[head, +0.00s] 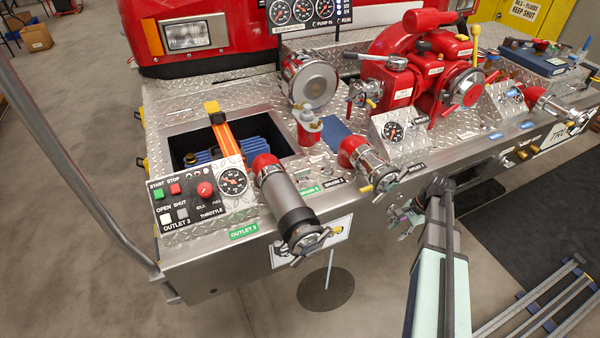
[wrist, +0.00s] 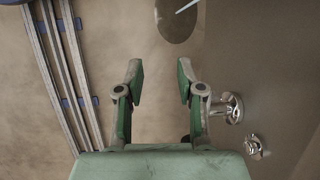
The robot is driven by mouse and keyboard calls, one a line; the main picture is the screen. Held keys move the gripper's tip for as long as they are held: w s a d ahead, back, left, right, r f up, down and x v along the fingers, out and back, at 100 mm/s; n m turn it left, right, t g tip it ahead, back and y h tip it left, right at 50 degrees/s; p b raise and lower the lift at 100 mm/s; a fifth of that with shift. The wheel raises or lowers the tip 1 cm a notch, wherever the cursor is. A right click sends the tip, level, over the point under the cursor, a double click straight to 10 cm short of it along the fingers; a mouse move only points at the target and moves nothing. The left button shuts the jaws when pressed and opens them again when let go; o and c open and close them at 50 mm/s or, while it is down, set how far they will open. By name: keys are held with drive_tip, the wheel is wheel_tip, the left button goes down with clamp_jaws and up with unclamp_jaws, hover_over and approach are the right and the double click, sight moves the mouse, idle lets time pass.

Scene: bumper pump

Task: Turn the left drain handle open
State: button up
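My gripper (wrist: 160,70) is open and empty in the wrist view, its two fingers well apart with green pads facing each other. Bare floor shows between them. Two chrome fittings stand to the right of the fingers: a larger one (wrist: 233,108) close to the right finger, and a smaller one (wrist: 254,147) lower down. I cannot tell which, if either, is the left drain handle. In the head view my arm reaches in front of the bumper (head: 230,262) at centre right. Small metal parts near its end are hard to tell apart, and no drain handle shows clearly there.
A capped grey outlet (head: 287,207) juts over the bumper edge left of my arm. A red-and-chrome outlet (head: 367,163) sits above. Metal rails (head: 535,300) lie on the floor at right. A dark disc (head: 325,288) lies on the open floor below.

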sight(302, 170)
drive_tip(key=w+d+r+m+t+b, duration=0.1)
drive_tip(key=w+d+r, duration=0.2)
drive_tip(key=r, duration=0.2)
drive_tip(key=w+d+r+m+t, duration=0.1)
drive_tip(key=w+d+r, duration=0.3)
drive_tip(key=r, duration=0.2)
drive_tip(key=w+a+r, duration=0.4)
drive_tip(key=w+r, duration=0.1)
drive_tip(key=r, duration=0.6)
drive_tip(key=shift+n+g+h, duration=0.3)
drive_tip(key=shift+g+h, duration=0.3)
drive_tip(key=shift+h, duration=0.3)
drive_tip(key=w+a+r+p, duration=0.1)
drive_tip(key=a, duration=0.4)
drive_tip(key=w+a+r+p, duration=0.1)
drive_tip(key=a+r, duration=0.1)
drive_tip(key=a, duration=0.4)
drive_tip(key=w+a+r, duration=0.1)
drive_tip(key=a+r, duration=0.1)
drive_tip(key=a, duration=0.4)
drive_tip(key=shift+a+r+p, duration=0.1)
drive_tip(key=shift+p, duration=0.3)
drive_tip(key=s+a+r+n+h+p, duration=0.1)
drive_tip(key=a+r, duration=0.2)
drive_tip(key=a, duration=0.7)
drive_tip(key=s+a+r+h+p, duration=0.1)
drive_tip(key=a+r, duration=0.1)
drive_tip(key=a, duration=0.7)
wheel_tip(302, 170, down, 17)
drive_tip(key=p, duration=0.3)
